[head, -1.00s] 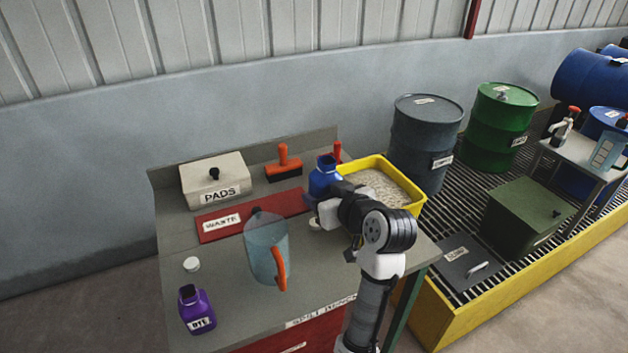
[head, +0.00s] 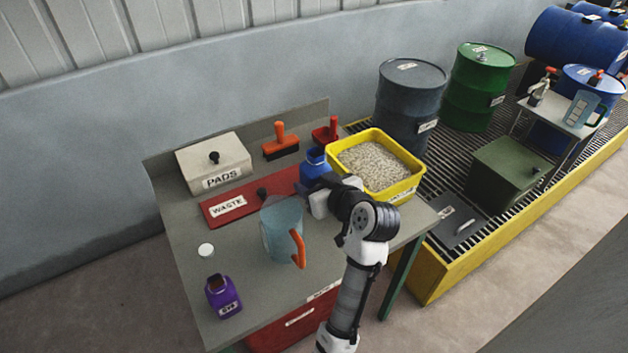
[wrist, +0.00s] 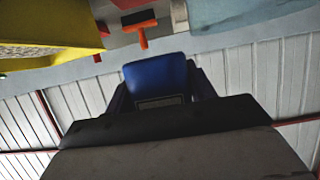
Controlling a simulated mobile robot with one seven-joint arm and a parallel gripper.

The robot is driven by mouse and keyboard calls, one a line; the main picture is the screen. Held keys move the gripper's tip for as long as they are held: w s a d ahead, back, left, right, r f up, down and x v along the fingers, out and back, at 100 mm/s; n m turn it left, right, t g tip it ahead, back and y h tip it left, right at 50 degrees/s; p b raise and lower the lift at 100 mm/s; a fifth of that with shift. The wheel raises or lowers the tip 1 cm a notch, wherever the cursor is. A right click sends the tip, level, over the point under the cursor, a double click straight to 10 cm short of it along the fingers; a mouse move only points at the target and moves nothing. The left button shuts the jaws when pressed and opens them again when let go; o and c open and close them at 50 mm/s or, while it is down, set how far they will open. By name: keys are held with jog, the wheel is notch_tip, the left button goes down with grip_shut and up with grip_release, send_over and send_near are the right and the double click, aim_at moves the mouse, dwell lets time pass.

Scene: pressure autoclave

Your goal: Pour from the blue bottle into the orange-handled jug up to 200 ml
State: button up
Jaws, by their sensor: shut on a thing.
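The blue bottle (head: 314,166) is upright at the back middle of the bench, beside the yellow tub. My gripper (head: 312,190) is shut on it, with the fingers mostly hidden behind my wrist in the head view. In the wrist view the blue bottle (wrist: 158,82) sits between the dark fingers (wrist: 160,98). Whether its base touches the bench cannot be told. The orange-handled jug (head: 281,232), pale blue and see-through, stands on the bench to the left and nearer, apart from the bottle. Its orange handle (head: 298,248) points right and nearer. Its marks and contents are too small to read.
A purple bottle (head: 222,297) and a white cap (head: 206,250) are left of the jug. The red WASTE lid (head: 250,204), PADS box (head: 214,163) and orange brush (head: 281,143) lie behind. The yellow tub of granules (head: 408,186) is close right of the bottle.

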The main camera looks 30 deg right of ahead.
jog(key=shift+a, duration=0.1)
jog(key=shift+a+r+n+h+b, duration=0.2)
jog(key=shift+a+n+h+b, duration=0.35)
jog(key=shift+n+b, duration=0.4)
jog(key=shift+a+r+n+h+b, duration=0.15)
jog(key=shift+n+h+b, duration=0.25)
jog(key=shift+b, duration=0.55)
jog(key=shift+r+n+h+b, duration=0.1)
jog(key=shift+n+h+b, duration=0.25)
jog(key=shift+n+b, duration=0.15)
jog(key=shift+d+r+n+t+h+b, duration=0.1)
jog(key=shift+d+n+t+h+b, duration=0.15)
jog(key=shift+d+n+h+b, duration=0.7)
jog(key=shift+d+n+t+y+b, duration=0.1)
jog(key=shift+d+n+t+b, duration=0.35)
jog(key=shift+b, duration=1.1)
jog(key=shift+a+n, duration=0.1)
jog(key=shift+n, duration=0.15)
jog(key=shift+d+n+h+b, duration=0.2)
jog(key=shift+n+h+b, duration=0.3)
jog(key=shift+b, duration=0.65)
jog(key=shift+d+n+h+b, duration=0.2)
jog(key=shift+n+b, duration=0.5)
jog(key=shift+b, duration=0.4)
jog(key=shift+d+f+n+t+h+b, duration=0.15)
jog(key=shift+n+t+b, duration=0.1)
jog(key=shift+n+b, duration=0.35)
jog(key=shift+a+f+n+t+h+b, duration=0.1)
jog(key=shift+n+t+b, duration=0.2)
jog(key=shift+b, duration=0.5)
